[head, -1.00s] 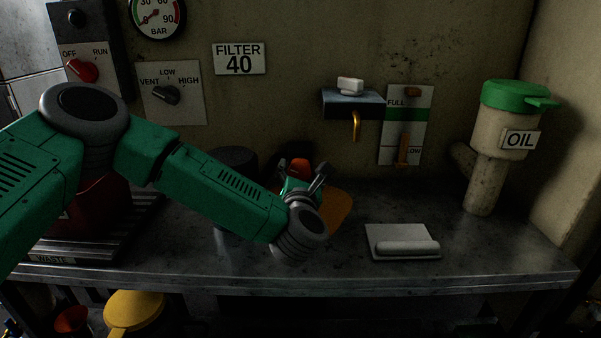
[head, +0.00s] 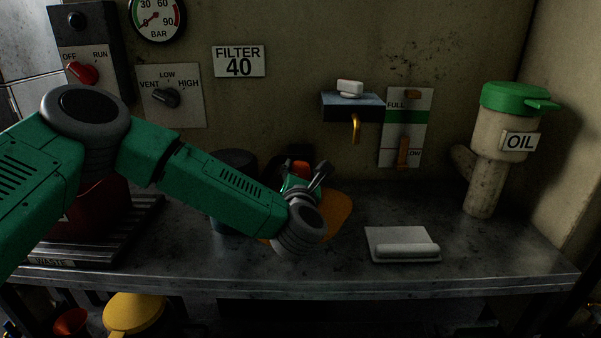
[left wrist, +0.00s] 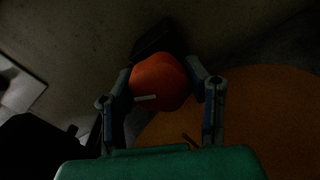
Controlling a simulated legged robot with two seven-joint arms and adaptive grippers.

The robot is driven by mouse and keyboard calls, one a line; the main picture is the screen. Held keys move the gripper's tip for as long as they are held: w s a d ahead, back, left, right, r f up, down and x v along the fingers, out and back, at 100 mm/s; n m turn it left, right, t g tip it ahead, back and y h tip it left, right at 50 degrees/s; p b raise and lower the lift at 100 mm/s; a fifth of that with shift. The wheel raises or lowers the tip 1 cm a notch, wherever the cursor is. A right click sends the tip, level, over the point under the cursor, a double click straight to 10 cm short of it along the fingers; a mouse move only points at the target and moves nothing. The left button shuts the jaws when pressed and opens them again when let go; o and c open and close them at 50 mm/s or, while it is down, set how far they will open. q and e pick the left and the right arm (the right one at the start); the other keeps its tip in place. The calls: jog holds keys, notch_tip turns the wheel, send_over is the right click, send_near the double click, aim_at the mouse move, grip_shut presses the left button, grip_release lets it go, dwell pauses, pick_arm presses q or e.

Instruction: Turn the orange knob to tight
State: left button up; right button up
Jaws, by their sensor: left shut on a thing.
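The orange knob (left wrist: 158,82) sits between the two fingers of my left gripper (left wrist: 168,92) in the left wrist view. The gripper is shut on it, one finger on each side. A pale pointer line shows on the knob's near side. In the head view the knob (head: 300,166) shows as a small orange-red patch just beyond my left gripper (head: 306,174), partly hidden by it. An orange round mat or plate (head: 338,214) lies beneath the gripper. The word tight cannot be made out in either view. My right gripper is not in view.
A dark cylinder (head: 236,165) stands just left of the gripper. A grey tray with a roll (head: 402,244) lies to the right on the bench (head: 480,262). An oil container (head: 500,140) stands at the far right. A wall shelf (head: 352,110) holds a white block.

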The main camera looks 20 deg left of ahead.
pick_arm(q)
jog(key=shift+d, duration=0.1)
jog(key=m+p, duration=0.2)
jog(key=m, duration=0.2)
jog(key=shift+r, duration=0.1)
jog(key=m+p, duration=0.1)
jog(key=m, duration=0.3)
jog(key=shift+d+p, duration=0.1)
jog(key=shift+p, duration=0.2)
jog(key=m, duration=0.2)
jog(key=m+p, duration=0.1)
jog(key=shift+f+m+p, duration=0.3)
jog(key=shift+m, duration=0.1)
jog(key=shift+d+f+m+p, duration=0.1)
jog(key=shift+m+p, duration=0.2)
jog(key=shift+m, duration=0.4)
jog(key=shift+s+f, duration=0.1)
jog(key=o, duration=0.9)
jog(key=shift+o, duration=1.3)
jog(key=shift+d, duration=0.1)
